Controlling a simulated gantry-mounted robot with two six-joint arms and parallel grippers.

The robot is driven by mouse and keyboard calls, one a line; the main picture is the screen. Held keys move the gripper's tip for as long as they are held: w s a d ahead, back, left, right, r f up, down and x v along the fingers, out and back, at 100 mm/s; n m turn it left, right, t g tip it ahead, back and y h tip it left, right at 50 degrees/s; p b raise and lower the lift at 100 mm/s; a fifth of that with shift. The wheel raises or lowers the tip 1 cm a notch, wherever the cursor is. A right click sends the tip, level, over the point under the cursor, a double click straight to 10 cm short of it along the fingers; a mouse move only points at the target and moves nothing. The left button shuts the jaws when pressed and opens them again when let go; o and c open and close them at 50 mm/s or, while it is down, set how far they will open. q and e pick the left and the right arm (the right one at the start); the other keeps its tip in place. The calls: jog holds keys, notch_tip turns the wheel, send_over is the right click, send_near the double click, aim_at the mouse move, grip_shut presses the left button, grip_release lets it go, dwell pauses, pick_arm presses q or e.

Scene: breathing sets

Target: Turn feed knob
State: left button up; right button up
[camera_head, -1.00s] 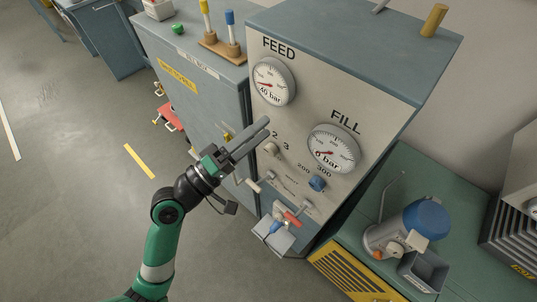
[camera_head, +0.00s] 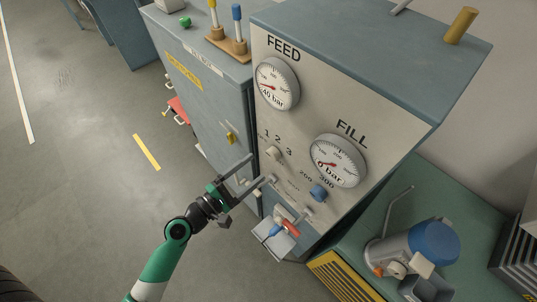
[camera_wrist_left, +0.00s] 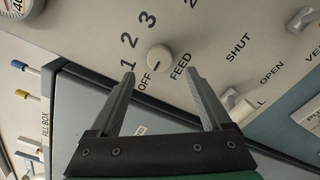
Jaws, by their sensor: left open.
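The feed knob is a small round cream knob (camera_head: 273,154) on the panel below the FEED gauge (camera_head: 277,84). In the left wrist view the knob (camera_wrist_left: 160,57) is ringed by the marks OFF, 1, 2 and 3, with FEED printed beside it. My left gripper (camera_head: 261,169) is open and empty in front of the panel, its fingers pointing at it. In the left wrist view the gripper's fingertips (camera_wrist_left: 160,73) lie either side of the knob's line, with the knob just beyond them and not visibly touched. I cannot read the knob's exact setting. My right gripper is not in view.
The FILL gauge (camera_head: 338,160) and a blue knob (camera_head: 318,193) are to the right. A lever valve with a red handle (camera_head: 290,228) is below. The fill box (camera_head: 197,75) stands left of the panel. Open floor (camera_head: 80,190) lies left.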

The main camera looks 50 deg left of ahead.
aim_at(270, 157)
pick_arm(q)
jog(key=w, duration=0.6)
jog(key=shift+w, duration=0.3)
jog(key=shift+c, duration=0.4)
grip_shut()
